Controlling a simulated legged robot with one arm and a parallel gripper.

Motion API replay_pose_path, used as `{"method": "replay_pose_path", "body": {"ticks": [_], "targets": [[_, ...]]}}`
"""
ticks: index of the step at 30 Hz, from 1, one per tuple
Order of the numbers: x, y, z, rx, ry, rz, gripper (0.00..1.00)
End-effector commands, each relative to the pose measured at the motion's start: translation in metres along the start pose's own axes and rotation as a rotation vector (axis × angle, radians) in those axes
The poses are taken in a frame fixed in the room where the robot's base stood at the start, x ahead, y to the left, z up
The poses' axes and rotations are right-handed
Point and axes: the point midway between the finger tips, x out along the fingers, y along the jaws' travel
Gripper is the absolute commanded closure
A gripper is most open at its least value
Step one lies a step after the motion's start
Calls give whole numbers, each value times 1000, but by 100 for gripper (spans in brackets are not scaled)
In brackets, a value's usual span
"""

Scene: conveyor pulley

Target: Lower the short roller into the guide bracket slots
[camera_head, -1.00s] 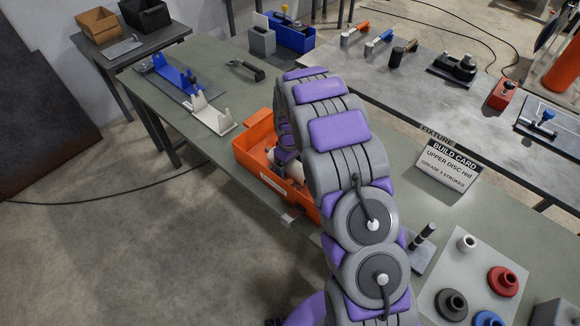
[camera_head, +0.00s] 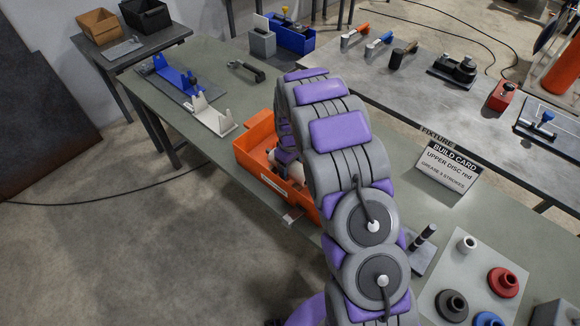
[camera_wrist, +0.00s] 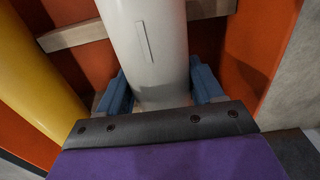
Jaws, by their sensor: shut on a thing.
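A white roller (camera_wrist: 165,50) runs up the middle of the wrist view, with a thin groove on its face. My gripper (camera_wrist: 160,88) has a blue finger on each side of the roller and is shut on it. Both are inside the orange bin (camera_head: 258,132). In the head view my arm hides most of the gripper and only a small part of the roller shows. A light bracket with upright notched ends (camera_head: 212,115) stands on the green table left of the bin. A blue bracket (camera_head: 173,76) stands on a grey plate behind it.
A yellow roller (camera_wrist: 35,85) lies left of the white one in the bin, and a pale crossbar (camera_wrist: 72,36) runs behind them. A black-handled tool (camera_head: 247,70) lies beyond the bin. Green table between bin and light bracket is clear.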

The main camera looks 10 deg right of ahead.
Motion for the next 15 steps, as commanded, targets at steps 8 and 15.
{"method": "replay_pose_path", "body": {"ticks": [8, 15], "targets": [[-1, 0, -1, 1, 3, 2, 100], [-2, 0, -1, 0, 4, 2, 100]]}}
